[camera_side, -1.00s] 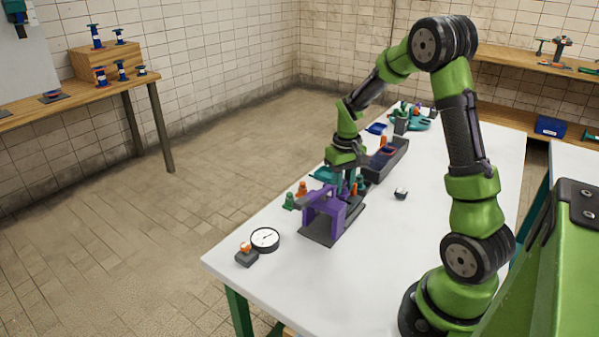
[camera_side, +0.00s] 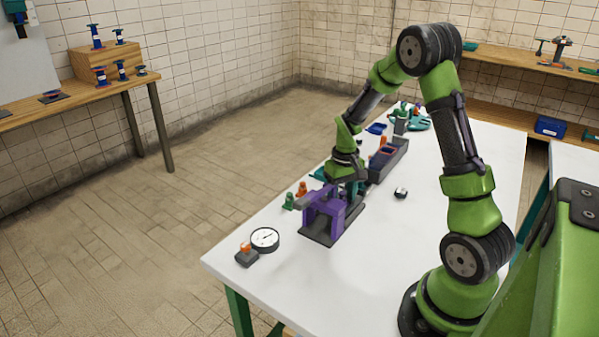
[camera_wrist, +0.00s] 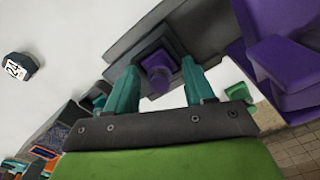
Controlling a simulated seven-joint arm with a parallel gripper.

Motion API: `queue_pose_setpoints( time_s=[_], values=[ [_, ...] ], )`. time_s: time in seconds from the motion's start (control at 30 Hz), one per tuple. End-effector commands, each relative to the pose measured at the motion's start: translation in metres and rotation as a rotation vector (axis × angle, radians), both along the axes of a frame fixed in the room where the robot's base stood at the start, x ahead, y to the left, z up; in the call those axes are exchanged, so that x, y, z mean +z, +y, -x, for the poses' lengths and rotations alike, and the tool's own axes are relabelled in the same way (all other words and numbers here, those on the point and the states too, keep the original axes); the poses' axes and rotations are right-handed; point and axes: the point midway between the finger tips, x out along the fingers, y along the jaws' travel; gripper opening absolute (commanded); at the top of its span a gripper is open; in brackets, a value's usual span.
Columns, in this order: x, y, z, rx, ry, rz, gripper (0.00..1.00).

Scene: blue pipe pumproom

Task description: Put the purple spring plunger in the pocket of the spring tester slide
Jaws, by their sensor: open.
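The purple spring plunger (camera_wrist: 158,72) shows in the wrist view as a round purple knob on a square purple base. It sits in a dark square seat, seemingly the pocket of the grey spring tester slide (camera_wrist: 197,32); I cannot tell how deep it sits. My gripper (camera_wrist: 159,64) has its two teal fingers on either side of the plunger, open, with gaps beside the knob. In the side view my gripper (camera_side: 350,187) is low, just behind the purple tester frame (camera_side: 323,208), and the plunger is hidden there.
Orange and green pieces (camera_side: 302,188) stand left of the tester. A dial gauge (camera_side: 265,239) lies nearer the front. A dark tray (camera_side: 393,158) is behind my gripper, and a small dark block labelled 24 (camera_wrist: 17,68) lies to the right in the side view.

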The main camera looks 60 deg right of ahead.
Motion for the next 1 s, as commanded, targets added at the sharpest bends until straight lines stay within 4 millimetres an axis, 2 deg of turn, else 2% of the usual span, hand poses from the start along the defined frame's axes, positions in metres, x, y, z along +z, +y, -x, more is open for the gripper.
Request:
queue_pose_setpoints(
  time_s=[0.17,0.27,0.7,0.9,1.0],
  values=[
    [0.004,0.000,0.000,0.000,-0.001,0.000,0.53],
    [0.015,0.000,-0.001,0.001,-0.004,0.003,0.53],
    [0.104,-0.001,-0.001,0.000,-0.004,0.003,0.53],
    [0.123,0.002,0.000,0.002,-0.005,0.000,0.53],
    [0.136,0.016,0.000,0.009,-0.041,0.001,0.53]
  ],
)
